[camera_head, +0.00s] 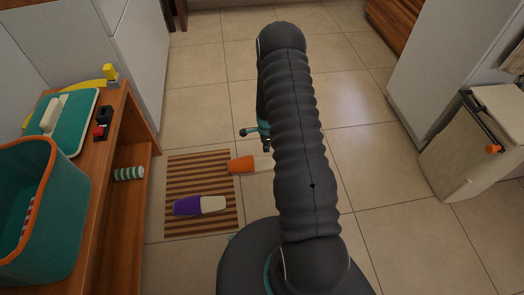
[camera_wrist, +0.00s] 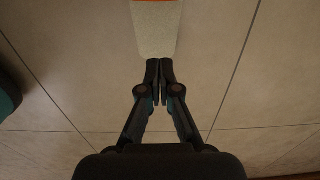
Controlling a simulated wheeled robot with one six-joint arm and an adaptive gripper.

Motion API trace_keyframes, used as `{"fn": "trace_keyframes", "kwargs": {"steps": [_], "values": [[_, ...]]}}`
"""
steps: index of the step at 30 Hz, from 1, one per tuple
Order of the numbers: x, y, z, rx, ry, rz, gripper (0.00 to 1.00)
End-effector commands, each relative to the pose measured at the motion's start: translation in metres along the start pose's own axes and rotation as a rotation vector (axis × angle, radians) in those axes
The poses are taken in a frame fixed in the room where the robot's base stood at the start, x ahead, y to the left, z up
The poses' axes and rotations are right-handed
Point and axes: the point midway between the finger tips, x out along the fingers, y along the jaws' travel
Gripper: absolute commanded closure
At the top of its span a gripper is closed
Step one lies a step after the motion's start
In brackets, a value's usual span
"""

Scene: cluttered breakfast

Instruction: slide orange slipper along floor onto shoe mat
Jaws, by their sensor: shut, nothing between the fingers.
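The orange slipper (camera_head: 242,165) lies flat on the floor, its orange toe at the right edge of the brown striped shoe mat (camera_head: 190,177). Most of its length is on the tiles right of the mat, and its pale heel end runs behind my arm. In the wrist view the slipper's pale heel (camera_wrist: 156,32) is at the top, with a bit of orange edge. My gripper (camera_wrist: 160,66) is shut and empty, its tips right at the heel end; whether they touch cannot be told. In the head view my arm hides the fingertips.
A purple slipper (camera_head: 190,205) lies on the lower part of the mat. A wooden bench (camera_head: 128,140) stands left of the mat, with a teal bin (camera_head: 60,240) and a striped roll (camera_head: 128,173). A pale bin (camera_head: 480,145) stands at the right. The tiles right of my arm are clear.

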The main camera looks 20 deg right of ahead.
Motion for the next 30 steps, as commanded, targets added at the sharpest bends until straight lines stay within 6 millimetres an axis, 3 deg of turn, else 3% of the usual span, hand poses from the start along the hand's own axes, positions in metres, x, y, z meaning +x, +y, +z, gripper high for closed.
{"fn": "trace_keyframes", "kwargs": {"steps": [14,21,30], "values": [[0.089,0.002,0.0,-0.002,0.0,0.004,1.0],[0.084,0.001,0.032,-0.005,0.0,0.0,1.0],[0.084,0.001,0.04,-0.002,0.0,0.0,1.0]]}}
